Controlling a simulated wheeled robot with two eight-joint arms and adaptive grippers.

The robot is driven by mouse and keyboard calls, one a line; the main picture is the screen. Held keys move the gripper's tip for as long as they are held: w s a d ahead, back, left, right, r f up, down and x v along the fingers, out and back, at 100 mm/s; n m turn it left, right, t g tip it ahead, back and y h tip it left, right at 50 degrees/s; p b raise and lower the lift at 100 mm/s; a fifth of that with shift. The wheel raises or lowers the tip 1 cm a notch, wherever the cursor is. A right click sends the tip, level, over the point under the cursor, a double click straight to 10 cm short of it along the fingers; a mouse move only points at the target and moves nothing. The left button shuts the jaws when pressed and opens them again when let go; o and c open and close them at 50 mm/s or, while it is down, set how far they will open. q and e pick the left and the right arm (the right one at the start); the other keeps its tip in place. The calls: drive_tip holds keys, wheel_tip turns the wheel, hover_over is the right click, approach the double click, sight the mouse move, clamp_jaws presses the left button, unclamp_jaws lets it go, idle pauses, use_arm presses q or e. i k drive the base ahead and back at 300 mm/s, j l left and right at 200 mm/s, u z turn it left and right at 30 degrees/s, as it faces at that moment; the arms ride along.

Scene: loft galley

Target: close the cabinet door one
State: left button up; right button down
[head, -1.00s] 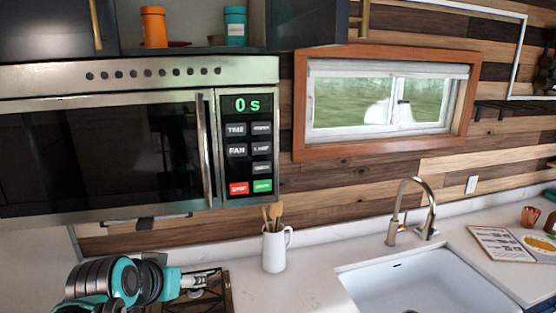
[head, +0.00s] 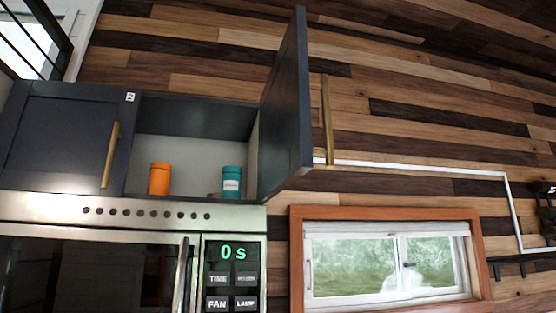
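A dark cabinet above the microwave stands open in the head view. Its right door (head: 290,105) is swung out toward me on its right side, with a brass bar handle (head: 327,118) on its right-facing side. The left door (head: 62,143) is shut, has a brass handle (head: 111,155) and carries a small white label reading "2" (head: 130,97). No label shows on the open door. Inside the open cabinet (head: 195,120) stand an orange canister (head: 159,178) and a teal canister (head: 231,182). Neither of my grippers is in this view.
The microwave (head: 130,212) sits directly below the cabinet, its display reading "0 s". A wood-framed window (head: 385,262) is at the lower right. A white rail (head: 430,170) and a dark shelf (head: 520,259) are on the plank wall to the right.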

sight(286, 151)
drive_tip(key=l+u, duration=0.4)
drive_tip(key=l, duration=0.35)
drive_tip(key=k+l+u, duration=0.1)
drive_tip(key=l+u, duration=0.3)
drive_tip(key=l, duration=0.35)
